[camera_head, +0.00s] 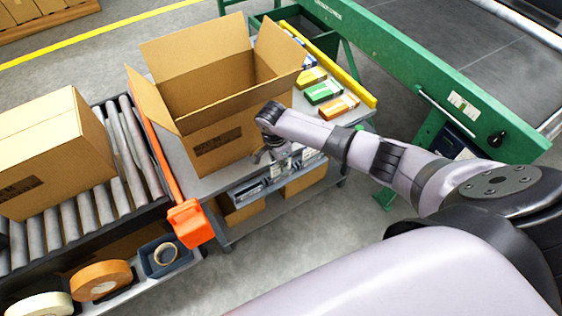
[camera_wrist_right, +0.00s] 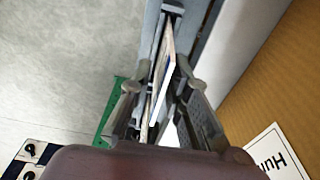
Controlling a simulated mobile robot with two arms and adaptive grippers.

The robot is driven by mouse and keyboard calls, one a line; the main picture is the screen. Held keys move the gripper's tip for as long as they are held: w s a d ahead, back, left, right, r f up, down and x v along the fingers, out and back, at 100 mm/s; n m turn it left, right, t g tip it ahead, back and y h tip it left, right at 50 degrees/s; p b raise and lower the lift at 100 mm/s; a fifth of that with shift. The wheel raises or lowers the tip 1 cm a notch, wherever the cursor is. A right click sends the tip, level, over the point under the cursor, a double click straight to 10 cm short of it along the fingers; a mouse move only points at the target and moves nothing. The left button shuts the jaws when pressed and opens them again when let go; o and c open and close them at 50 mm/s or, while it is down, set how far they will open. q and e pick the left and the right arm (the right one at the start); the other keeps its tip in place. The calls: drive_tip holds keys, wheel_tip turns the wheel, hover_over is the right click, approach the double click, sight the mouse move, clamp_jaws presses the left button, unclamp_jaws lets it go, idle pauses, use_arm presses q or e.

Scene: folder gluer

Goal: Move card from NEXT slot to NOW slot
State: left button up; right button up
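My right gripper (camera_head: 268,152) points down at the card holder (camera_head: 250,190) on the front edge of the grey table. In the right wrist view its two fingers (camera_wrist_right: 163,88) are apart. A thin white card (camera_wrist_right: 164,75), seen nearly edge-on, stands between them in a narrow grey slot. I see no clear contact between fingers and card. In the head view, small whitish cards (camera_head: 309,155) show in the holder beside the gripper, partly hidden by it. The NEXT and NOW labels cannot be read. My left gripper is out of view.
A large open carton (camera_head: 222,95) stands on the table (camera_head: 215,183) close behind the gripper. Coloured small boxes (camera_head: 323,92) lie to its right. An orange post (camera_head: 190,222) and a roller conveyor (camera_head: 125,150) are at left. A green machine (camera_head: 420,65) is at right.

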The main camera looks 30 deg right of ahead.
drive_tip(key=shift+o, duration=1)
drive_tip(key=r, duration=0.4)
drive_tip(key=a+r, duration=0.1)
drive_tip(key=r, duration=0.7)
drive_tip(key=shift+a, duration=0.25)
